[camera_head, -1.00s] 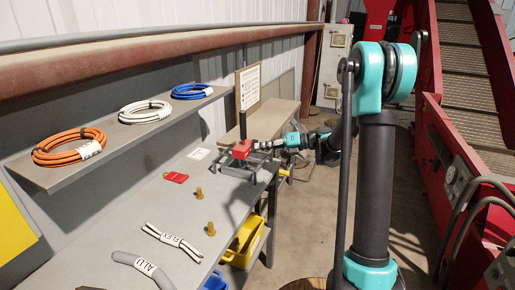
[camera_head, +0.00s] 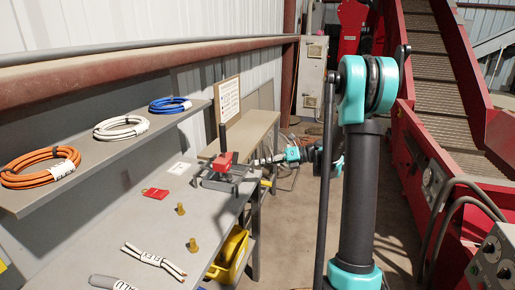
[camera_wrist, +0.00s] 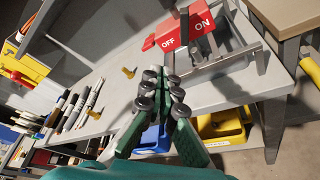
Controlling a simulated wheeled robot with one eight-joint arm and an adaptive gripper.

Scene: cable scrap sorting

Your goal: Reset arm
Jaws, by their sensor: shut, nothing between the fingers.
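My gripper (camera_wrist: 176,75) shows in the wrist view with its green fingers together and nothing between them. It is above the edge of the grey workbench (camera_wrist: 110,95), near a metal fixture (camera_wrist: 215,65) with a red ON/OFF block (camera_wrist: 183,33). In the head view my arm is low behind the bench's right end, with the gripper (camera_head: 258,161) just right of the same fixture (camera_head: 215,183). I cannot tell from there whether they touch. The fixture has a black upright handle (camera_head: 222,138).
Orange (camera_head: 40,167), white (camera_head: 121,127) and blue (camera_head: 170,105) cable coils lie on a shelf. The bench holds a red tag (camera_head: 155,193), two brass pegs (camera_head: 181,209) and cable pieces (camera_head: 154,260). A yellow bin (camera_head: 228,255) is below. A red conveyor (camera_head: 450,130) stands right.

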